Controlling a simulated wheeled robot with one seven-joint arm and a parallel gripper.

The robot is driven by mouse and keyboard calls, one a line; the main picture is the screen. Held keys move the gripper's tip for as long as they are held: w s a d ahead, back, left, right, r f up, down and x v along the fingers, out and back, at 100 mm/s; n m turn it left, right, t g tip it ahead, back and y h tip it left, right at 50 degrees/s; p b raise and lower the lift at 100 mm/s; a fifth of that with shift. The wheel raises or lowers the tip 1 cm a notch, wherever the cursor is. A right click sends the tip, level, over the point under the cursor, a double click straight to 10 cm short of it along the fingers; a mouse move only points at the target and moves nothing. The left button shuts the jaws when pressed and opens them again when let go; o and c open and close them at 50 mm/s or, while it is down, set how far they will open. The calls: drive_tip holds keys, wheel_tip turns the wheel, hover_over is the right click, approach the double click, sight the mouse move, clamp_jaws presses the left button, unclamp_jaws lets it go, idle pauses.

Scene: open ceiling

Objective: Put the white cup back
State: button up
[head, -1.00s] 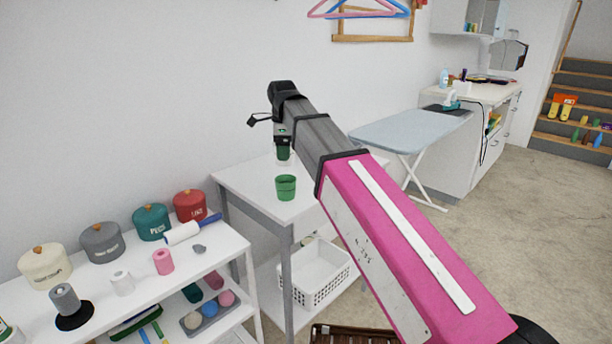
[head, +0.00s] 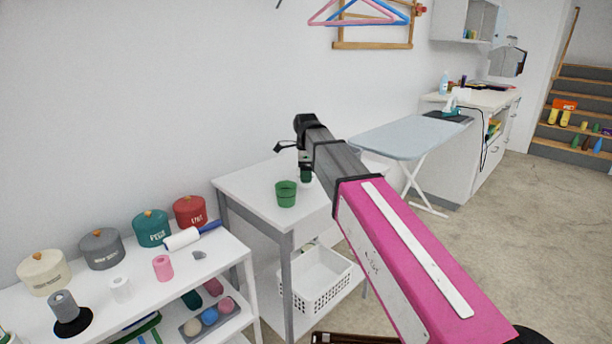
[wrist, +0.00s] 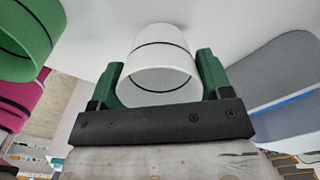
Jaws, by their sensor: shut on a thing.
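The white cup (wrist: 160,62), with a dark band around it, sits between the two green fingers of my gripper (wrist: 160,77) in the wrist view. The gripper is shut on it. In the head view my gripper (head: 306,172) is low over the right part of the white side table (head: 250,185), and the arm mostly hides the cup. I cannot tell whether the cup touches the table top. A green cup (head: 286,194) stands on the table to the left of my gripper, and it also shows in the wrist view (wrist: 28,38).
A white shelf with canisters (head: 152,228), spools and a lint roller (head: 190,236) stands at the left. A white basket (head: 318,275) is under the table. An ironing board (head: 415,135) is close behind on the right. The table's front left is clear.

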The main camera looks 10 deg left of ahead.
drive_tip(key=shift+f, duration=0.4)
drive_tip(key=shift+f, duration=0.1)
drive_tip(key=o, duration=1)
drive_tip(key=shift+c, duration=0.2)
wheel_tip(320, 180, up, 12)
